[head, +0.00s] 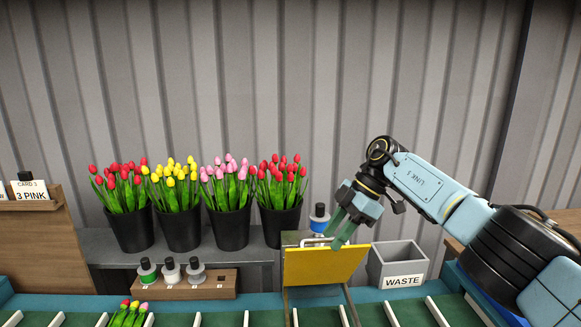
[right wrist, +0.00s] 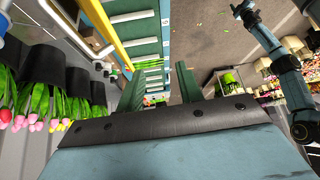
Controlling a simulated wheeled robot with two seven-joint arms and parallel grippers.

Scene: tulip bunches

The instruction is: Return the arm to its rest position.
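My right arm comes in from the right in the head view. Its right gripper (head: 343,232) hangs pointing down and left, beside the handle and top edge of a yellow panel (head: 325,266). I cannot tell whether it touches the panel. In the right wrist view the two green fingers (right wrist: 160,88) stand apart with nothing between them. My left gripper does not show in the head view. A light blue arm link appears at the right of the right wrist view, with no gripper fingers I can make out.
Black pots of red, yellow and pink tulips (head: 180,190) stand on a grey shelf at the back. A grey WASTE bin (head: 398,264) is just right of the panel. Ribbon spools (head: 172,270) sit on a wooden block. A tulip bunch (head: 130,314) lies on the slatted green belt.

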